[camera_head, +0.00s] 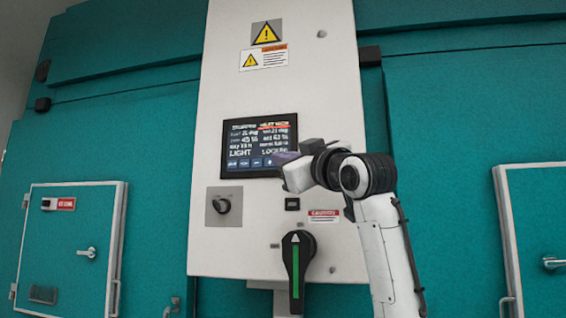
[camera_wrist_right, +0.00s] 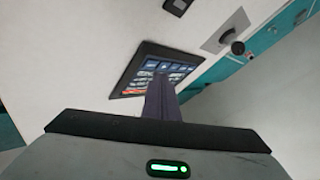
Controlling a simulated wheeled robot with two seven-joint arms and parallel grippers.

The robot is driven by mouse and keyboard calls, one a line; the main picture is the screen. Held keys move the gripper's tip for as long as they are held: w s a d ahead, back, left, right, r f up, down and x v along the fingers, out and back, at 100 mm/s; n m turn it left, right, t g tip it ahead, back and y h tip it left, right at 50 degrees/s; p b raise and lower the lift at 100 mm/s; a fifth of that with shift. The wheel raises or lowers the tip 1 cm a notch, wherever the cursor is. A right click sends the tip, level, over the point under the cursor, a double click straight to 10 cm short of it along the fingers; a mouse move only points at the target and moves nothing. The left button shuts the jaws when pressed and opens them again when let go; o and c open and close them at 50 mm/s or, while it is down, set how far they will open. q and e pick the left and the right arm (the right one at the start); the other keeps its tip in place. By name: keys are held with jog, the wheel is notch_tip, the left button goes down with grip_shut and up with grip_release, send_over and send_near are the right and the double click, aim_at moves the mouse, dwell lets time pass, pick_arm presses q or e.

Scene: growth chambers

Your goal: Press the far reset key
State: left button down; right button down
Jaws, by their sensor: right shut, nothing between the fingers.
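A dark touch panel (camera_head: 250,135) is set in the white cabinet front, with lines of readings and a row of small blue keys (camera_head: 244,163) along its bottom edge. I cannot read which key is the reset key. My right gripper (camera_head: 284,159) is shut and empty, its purplish fingers at the panel's lower right corner, hiding the right end of the key row. In the right wrist view the shut fingers (camera_wrist_right: 160,88) overlap the panel (camera_wrist_right: 124,87), with the blue keys (camera_wrist_right: 168,67) just beyond the tips. I cannot tell whether they touch. My left gripper is out of view.
Below the panel are a selector knob (camera_head: 222,206), a small black fitting (camera_head: 292,204) and a large black rotary handle with a green stripe (camera_head: 295,262). Warning labels (camera_head: 265,45) are above. Teal chamber walls with closed doors (camera_head: 68,245) stand on both sides.

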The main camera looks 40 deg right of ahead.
jog(key=shift+w+d, duration=0.1)
jog(key=shift+d, duration=0.05)
dwell(0.7)
jog(key=shift+w+d, duration=0.15)
jog(key=shift+d, duration=0.05)
jog(key=shift+w+d, duration=0.2)
jog(key=shift+d, duration=0.05)
dwell(0.7)
jog(key=shift+a, duration=0.1)
jog(key=shift+s+a, duration=0.45)
jog(key=shift+a, duration=0.05)
dwell(0.3)
jog(key=s+a+b, duration=0.1)
jog(key=s+a, duration=0.2)
jog(key=shift+s+a, duration=0.1)
jog(key=shift+a, duration=0.3)
